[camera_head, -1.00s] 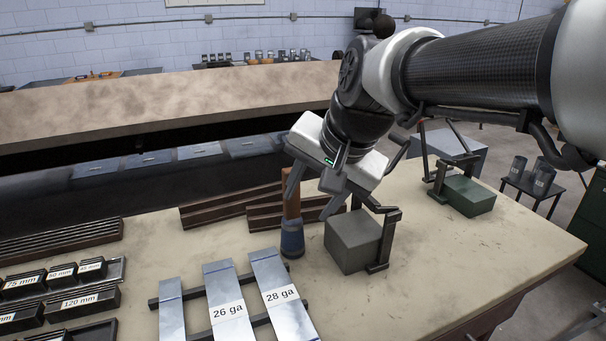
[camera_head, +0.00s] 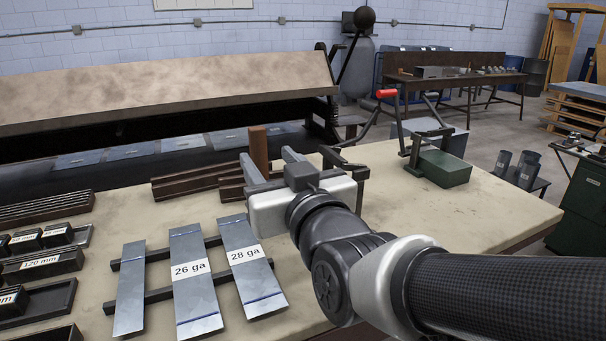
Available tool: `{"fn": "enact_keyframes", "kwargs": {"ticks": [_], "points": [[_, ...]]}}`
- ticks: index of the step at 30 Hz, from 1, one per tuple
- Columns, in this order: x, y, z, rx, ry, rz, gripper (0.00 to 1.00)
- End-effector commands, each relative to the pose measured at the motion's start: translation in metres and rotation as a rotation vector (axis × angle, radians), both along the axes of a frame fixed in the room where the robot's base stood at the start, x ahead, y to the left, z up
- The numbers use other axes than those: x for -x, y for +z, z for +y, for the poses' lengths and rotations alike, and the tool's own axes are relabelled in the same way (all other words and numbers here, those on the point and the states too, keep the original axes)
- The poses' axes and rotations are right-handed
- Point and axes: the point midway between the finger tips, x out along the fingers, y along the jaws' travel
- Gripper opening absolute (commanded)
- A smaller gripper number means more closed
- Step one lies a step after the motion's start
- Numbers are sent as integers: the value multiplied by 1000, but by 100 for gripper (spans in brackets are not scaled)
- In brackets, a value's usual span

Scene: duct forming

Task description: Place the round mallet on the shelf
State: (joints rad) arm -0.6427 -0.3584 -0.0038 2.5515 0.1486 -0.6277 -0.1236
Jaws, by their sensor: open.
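The mallet (camera_head: 259,148) shows as an upright brown cylinder on the workbench; its lower part is hidden behind my gripper. My gripper (camera_head: 266,154) is open, with its two grey fingers pointing away from me across the bench. In the picture the brown cylinder appears between the fingertips; I cannot tell whether it is between them or beyond them. No hold on it shows. I cannot tell for sure which surface is the shelf.
Dark rails (camera_head: 200,184) lie left of the mallet. Labelled sheet-metal strips (camera_head: 187,253) rest on dark bars in front. A green block (camera_head: 445,168) with a black frame stands at the right. The bench top (camera_head: 480,208) is clear there. A red-handled lever machine (camera_head: 386,94) stands behind.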

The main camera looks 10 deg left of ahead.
Motion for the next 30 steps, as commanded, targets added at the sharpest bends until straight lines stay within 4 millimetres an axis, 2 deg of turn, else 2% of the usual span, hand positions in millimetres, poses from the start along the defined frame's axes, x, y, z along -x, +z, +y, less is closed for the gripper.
{"fn": "enact_keyframes", "kwargs": {"ticks": [1,6,13,14,18,24,30], "points": [[-7,6,4,3,0,6,45],[-24,8,14,4,-2,6,45],[-39,7,23,4,0,7,45],[-46,1,27,1,-1,4,45],[-67,1,40,0,-1,1,45],[-80,1,48,-1,-1,1,45],[-104,11,55,0,-2,0,45]]}}
